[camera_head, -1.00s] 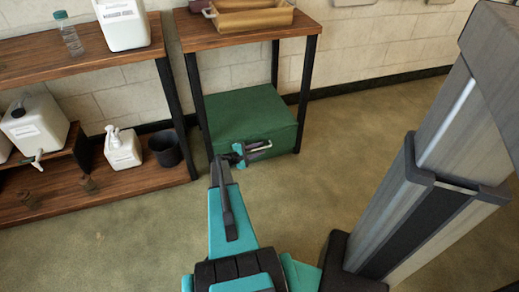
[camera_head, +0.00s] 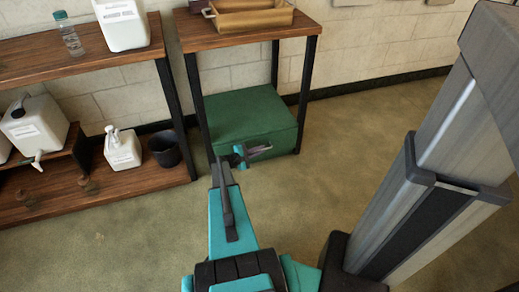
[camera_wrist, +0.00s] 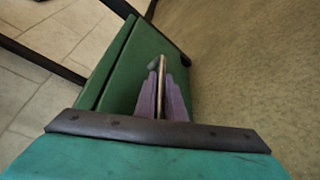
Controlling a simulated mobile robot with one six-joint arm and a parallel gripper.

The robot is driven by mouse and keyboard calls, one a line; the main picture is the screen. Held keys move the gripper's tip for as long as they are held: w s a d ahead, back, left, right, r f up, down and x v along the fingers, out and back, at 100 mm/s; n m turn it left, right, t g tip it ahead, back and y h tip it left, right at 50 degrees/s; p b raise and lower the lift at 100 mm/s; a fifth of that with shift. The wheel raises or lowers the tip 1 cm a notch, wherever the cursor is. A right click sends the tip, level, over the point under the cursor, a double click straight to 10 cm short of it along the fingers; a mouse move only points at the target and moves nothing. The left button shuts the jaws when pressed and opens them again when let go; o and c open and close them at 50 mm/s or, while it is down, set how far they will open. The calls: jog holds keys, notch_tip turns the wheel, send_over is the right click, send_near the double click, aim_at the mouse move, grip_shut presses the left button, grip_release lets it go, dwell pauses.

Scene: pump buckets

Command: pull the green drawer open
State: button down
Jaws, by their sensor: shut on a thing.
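The green drawer (camera_head: 245,115) is a box on the floor under the small wooden table. Its front faces toward me and carries a bar handle. In the wrist view the green drawer (camera_wrist: 132,75) fills the upper middle, with a dark seam along it, and the handle (camera_wrist: 162,75) runs as a thin bar between the purple fingers. My gripper (camera_head: 260,150) is at the drawer's front; in the wrist view my gripper (camera_wrist: 163,95) is shut on the handle. The handle is partly hidden by the fingers. I see no clear gap showing the drawer pulled out.
The small table (camera_head: 240,37) stands over the drawer, its black legs close on both sides. A wooden shelf (camera_head: 140,186) with bottles, jugs and a black bucket (camera_head: 165,150) is at the left. The floor (camera_head: 330,175) in front and to the right is clear.

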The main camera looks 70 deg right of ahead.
jog(key=s+a+b, duration=0.7)
jog(key=s+a, duration=0.8)
jog(key=a, duration=0.4)
jog(key=shift+s+a+r, duration=0.15)
jog(key=shift+a+r, duration=0.05)
jog(key=shift+a, duration=0.1)
jog(key=c, duration=1.8)
grip_release()
jog(key=shift+c, duration=0.2)
jog(key=shift+s, duration=0.1)
jog(key=shift+f, duration=0.1)
jog(key=shift+a, duration=0.15)
jog(key=p+v, duration=0.2)
jog(key=v, duration=0.5)
jog(key=shift+a, duration=0.1)
